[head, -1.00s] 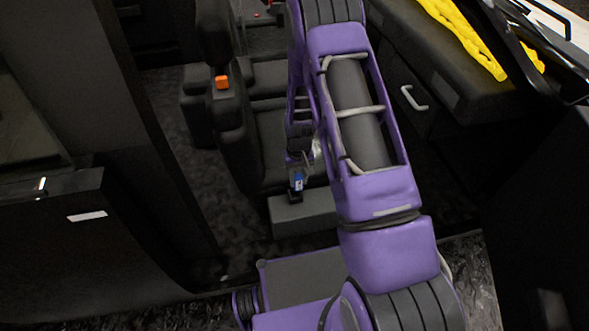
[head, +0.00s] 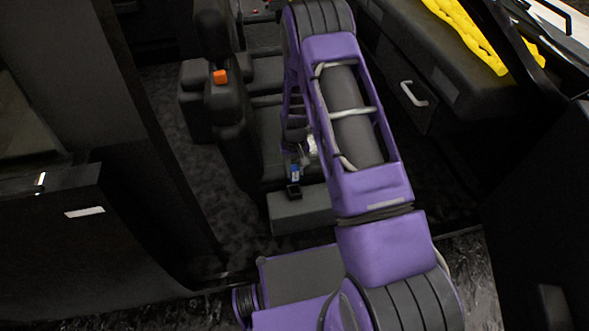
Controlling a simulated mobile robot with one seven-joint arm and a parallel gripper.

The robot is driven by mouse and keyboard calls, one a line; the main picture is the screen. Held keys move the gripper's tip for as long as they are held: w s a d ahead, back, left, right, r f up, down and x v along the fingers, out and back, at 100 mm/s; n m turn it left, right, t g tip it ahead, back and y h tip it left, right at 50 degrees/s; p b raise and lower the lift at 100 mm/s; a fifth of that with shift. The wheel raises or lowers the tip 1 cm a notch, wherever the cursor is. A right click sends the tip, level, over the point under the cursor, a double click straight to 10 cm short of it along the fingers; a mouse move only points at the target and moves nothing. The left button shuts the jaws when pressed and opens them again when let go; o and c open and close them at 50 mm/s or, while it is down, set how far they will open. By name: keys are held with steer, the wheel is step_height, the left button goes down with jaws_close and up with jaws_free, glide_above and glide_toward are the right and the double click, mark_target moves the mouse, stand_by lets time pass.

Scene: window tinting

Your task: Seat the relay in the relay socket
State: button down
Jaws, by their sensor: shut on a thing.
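My gripper (head: 298,157) is small and partly hidden behind my purple arm, in the middle of the head view. It is shut on a small blue piece, which looks like the relay (head: 295,171). Just below the relay is a small black block that looks like the relay socket (head: 293,190), at the top edge of a dark grey box. The relay appears slightly above the socket, with a narrow gap between them in the picture. The fingertips and the relay's underside are too small to make out.
The grey box (head: 302,209) stands in front of a black seat (head: 272,150). An orange buckle (head: 220,77) is at the left. Dark floor (head: 185,160) shows left of the seat.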

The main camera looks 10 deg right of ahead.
mark_target(295, 179)
steer(key=shift+f+b, duration=1.85)
steer(key=shift+f, duration=0.65)
steer(key=shift+b, duration=0.55)
steer(key=shift+f+b, duration=0.85)
steer(key=shift+f, duration=0.15)
steer(key=shift+f, duration=0.9)
steer(key=c, duration=0.5)
jaws_free()
step_height(295, 179, up, 18)
steer(key=p, duration=0.2)
steer(key=shift+f+p, duration=0.25)
steer(key=shift+p, duration=0.1)
